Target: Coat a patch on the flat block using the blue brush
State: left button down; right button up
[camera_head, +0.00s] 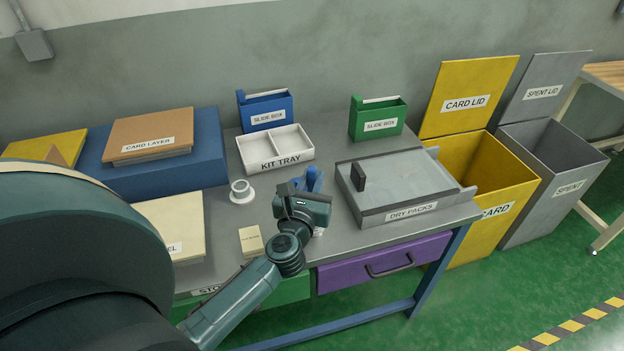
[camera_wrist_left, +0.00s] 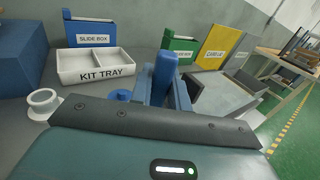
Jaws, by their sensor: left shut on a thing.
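My left gripper (camera_head: 311,188) is over the grey table, right of the white ring-shaped pot. In the left wrist view its jaws are shut on the blue brush (camera_wrist_left: 164,68), whose handle stands up between the fingers. The brush's lower end is hidden by the gripper in that view. In the head view a small whitish bit shows below the gripper; I cannot tell if it is bristles. A small cream flat block (camera_head: 251,240) lies near the table's front edge, left of the gripper and apart from it. My right gripper is not in view.
The white pot (camera_head: 241,192) stands left of the gripper. The white kit tray (camera_head: 276,165) and blue slide box (camera_head: 266,112) are behind; the green slide box (camera_head: 378,122) is at back right. The dry packs case (camera_head: 400,212) lies to the right. Card and spent bins stand beyond.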

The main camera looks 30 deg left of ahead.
aim_at(312, 168)
pick_arm(q)
notch_tip(312, 168, up, 3)
jog(key=shift+f+p, duration=0.15)
jog(key=shift+p, duration=0.85)
jog(key=shift+r+p, duration=0.95)
jog(key=shift+r, duration=0.1)
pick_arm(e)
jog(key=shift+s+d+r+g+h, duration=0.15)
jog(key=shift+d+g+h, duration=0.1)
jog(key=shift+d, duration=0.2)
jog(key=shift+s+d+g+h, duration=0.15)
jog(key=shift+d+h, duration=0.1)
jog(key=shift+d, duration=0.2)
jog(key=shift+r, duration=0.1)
pick_arm(q)
jog(key=shift+s+d, duration=0.1)
jog(key=shift+d, duration=0.1)
jog(key=s+d+r+m+t+h, duration=0.1)
jog(key=s+d+r+m+h, duration=0.3)
jog(key=s+d, duration=0.6)
notch_tip(312, 168, up, 2)
jog(key=shift+d+r+h, duration=0.1)
jog(key=shift+d+h, duration=0.25)
jog(key=shift+h, duration=0.75)
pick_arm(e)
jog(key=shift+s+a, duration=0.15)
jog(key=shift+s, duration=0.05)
